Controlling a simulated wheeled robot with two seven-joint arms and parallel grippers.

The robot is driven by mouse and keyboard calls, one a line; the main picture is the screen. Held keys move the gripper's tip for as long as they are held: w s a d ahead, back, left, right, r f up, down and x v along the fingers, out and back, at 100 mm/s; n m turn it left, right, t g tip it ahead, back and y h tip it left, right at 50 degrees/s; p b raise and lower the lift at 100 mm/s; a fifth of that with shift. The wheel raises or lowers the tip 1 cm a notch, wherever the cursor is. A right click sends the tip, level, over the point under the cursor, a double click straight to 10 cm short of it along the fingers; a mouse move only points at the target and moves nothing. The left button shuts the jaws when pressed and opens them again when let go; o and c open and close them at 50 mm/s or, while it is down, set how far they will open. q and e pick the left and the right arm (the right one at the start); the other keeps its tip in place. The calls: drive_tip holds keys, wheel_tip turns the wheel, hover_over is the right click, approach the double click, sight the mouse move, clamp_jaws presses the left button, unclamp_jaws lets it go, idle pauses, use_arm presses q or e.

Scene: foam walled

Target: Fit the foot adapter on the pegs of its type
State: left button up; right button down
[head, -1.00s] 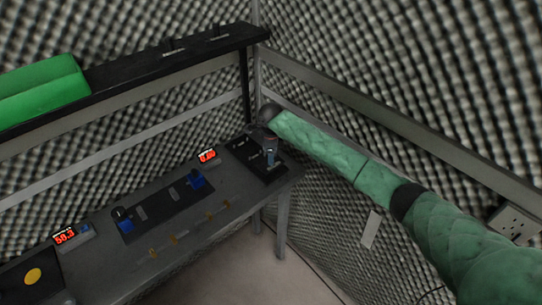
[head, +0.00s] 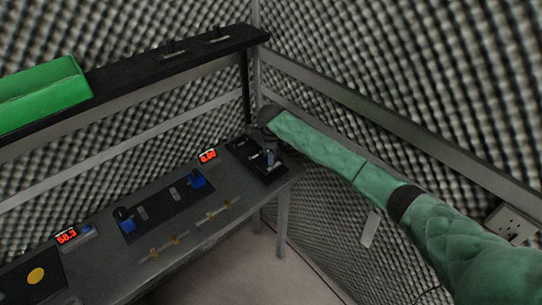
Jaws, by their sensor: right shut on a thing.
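My right arm, in a green sleeve, reaches from the lower right to the far right end of the bench. Its gripper (head: 268,147) points down over a black board (head: 238,146) with small pale marks or pegs. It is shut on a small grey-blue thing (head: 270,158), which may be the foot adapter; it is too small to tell. Whether that thing touches the board or sits on pegs cannot be told. My left gripper is out of view.
The grey bench (head: 110,268) carries red displays (head: 208,156), a dark panel with blue-and-black parts (head: 197,180), and orange pieces (head: 174,240) along its front. Foam walls close off the back and right.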

drive_tip(key=shift+p, duration=0.65)
idle(0.5)
drive_tip(key=shift+f, duration=1.3)
idle(0.4)
drive_tip(key=c, duration=1.2)
unclamp_jaws()
